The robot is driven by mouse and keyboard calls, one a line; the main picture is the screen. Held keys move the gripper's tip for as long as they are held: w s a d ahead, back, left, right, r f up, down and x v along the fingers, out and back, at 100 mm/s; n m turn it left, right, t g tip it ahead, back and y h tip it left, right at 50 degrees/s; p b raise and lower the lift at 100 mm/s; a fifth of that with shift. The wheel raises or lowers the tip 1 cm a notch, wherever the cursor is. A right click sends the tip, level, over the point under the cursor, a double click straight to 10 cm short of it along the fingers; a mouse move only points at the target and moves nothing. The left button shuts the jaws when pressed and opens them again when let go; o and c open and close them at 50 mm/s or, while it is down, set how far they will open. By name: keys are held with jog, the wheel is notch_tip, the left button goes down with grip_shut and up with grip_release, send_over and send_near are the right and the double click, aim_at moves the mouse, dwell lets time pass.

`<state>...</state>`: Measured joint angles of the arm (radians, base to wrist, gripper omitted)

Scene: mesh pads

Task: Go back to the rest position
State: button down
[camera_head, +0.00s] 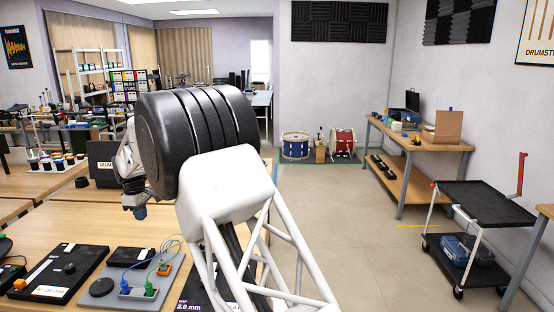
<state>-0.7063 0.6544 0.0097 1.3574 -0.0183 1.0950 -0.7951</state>
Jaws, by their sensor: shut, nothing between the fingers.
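My arm rises from the bottom centre, with a white lattice link and a large black ribbed joint in front of the workbench. My gripper (136,202) shows small at the far left side of that joint, pointing down over the wooden workbench (95,219). It is shut and holds nothing. The joint hides part of my wrist, and the fingertips are too small to see in detail.
A black board (62,272) and a grey panel with plugs and cables (143,277) lie on the near bench. A black case (103,163) stands farther back. A black trolley (484,204) and a wooden table (420,141) stand at right. The middle floor (345,215) is clear.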

jog(key=s+d+r+m, duration=0.2)
jog(key=d+r, duration=0.4)
jog(key=d, duration=0.6)
jog(key=s+d+r+m, duration=0.2)
jog(key=d+r, duration=0.4)
jog(key=d, duration=0.6)
jog(key=s+d+r+m+t, duration=0.1)
jog(key=s+d+r+m, duration=0.15)
jog(key=s+d, duration=0.45)
jog(key=s+d+r+m, duration=0.2)
jog(key=s+d+r, duration=0.15)
jog(key=d, duration=0.75)
jog(key=s+d+m, duration=0.4)
jog(key=s+d, duration=1.1)
jog(key=d, duration=0.1)
jog(key=s+d+f+m, duration=0.1)
jog(key=s+d+f, duration=0.1)
jog(key=s, duration=0.4)
jog(key=s+d+f+m, duration=0.2)
jog(key=s+d, duration=0.2)
jog(key=s, duration=0.3)
jog(key=s+d+f+m+t, duration=0.1)
jog(key=s+d+f+m, duration=0.1)
jog(key=s, duration=0.5)
jog(key=shift+s+d+f, duration=0.15)
jog(key=shift+d+f, duration=0.05)
jog(key=shift+d, duration=0.65)
jog(key=shift+r, duration=0.1)
